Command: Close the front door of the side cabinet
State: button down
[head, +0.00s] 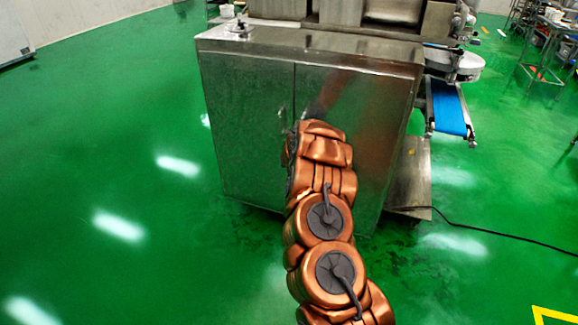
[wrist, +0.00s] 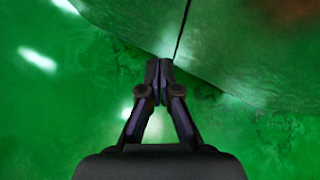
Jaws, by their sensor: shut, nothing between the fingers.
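The side cabinet (head: 245,110) is a grey metal box with a flat top in the head view. Its front face has two door panels, split by a thin upright seam (head: 294,85). Both panels look nearly flush; I cannot tell if a slight gap is left. The right panel (head: 375,120) is partly hidden by my arm. In the wrist view the cabinet face (wrist: 240,50) and its dark seam line show beyond my gripper (wrist: 159,65). My gripper is shut and empty, its tips together near the face's lower edge; contact is unclear. My arm hides it in the head view.
A black cable (head: 490,232) runs over the green floor at right. The floor (head: 100,150) left of the cabinet is clear.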

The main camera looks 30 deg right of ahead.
jog(key=s+a+r+n+t+y, duration=0.25)
jog(key=a+r+n+y, duration=0.45)
jog(key=a+r, duration=1.35)
jog(key=s+a+r+n+g+y+p, duration=0.1)
jog(key=s+a+r+n, duration=0.45)
jog(key=a+n, duration=0.2)
jog(key=s+a+r+n+g+y+p, duration=0.1)
jog(key=s+a+r+n+g, duration=0.1)
jog(key=s+a+r+n, duration=0.4)
jog(key=s+a+n+g+p, duration=0.1)
jog(key=s+a+n+g, duration=0.2)
jog(key=s+n, duration=0.55)
jog(key=s+a+n+g+p, duration=0.1)
jog(key=s+a+n+g, duration=0.15)
jog(key=s, duration=1.15)
jog(key=s+d+n+g+h, duration=0.2)
jog(key=s+d, duration=0.4)
jog(key=s, duration=0.5)
jog(key=s+d+f+n+g+h+p, duration=0.1)
jog(key=s+d+n+h, duration=0.3)
jog(key=s, duration=0.8)
jog(key=shift+s+d+f+n+g+p, duration=0.3)
jog(key=shift+d+n+g, duration=0.3)
jog(key=shift+d+n, duration=0.6)
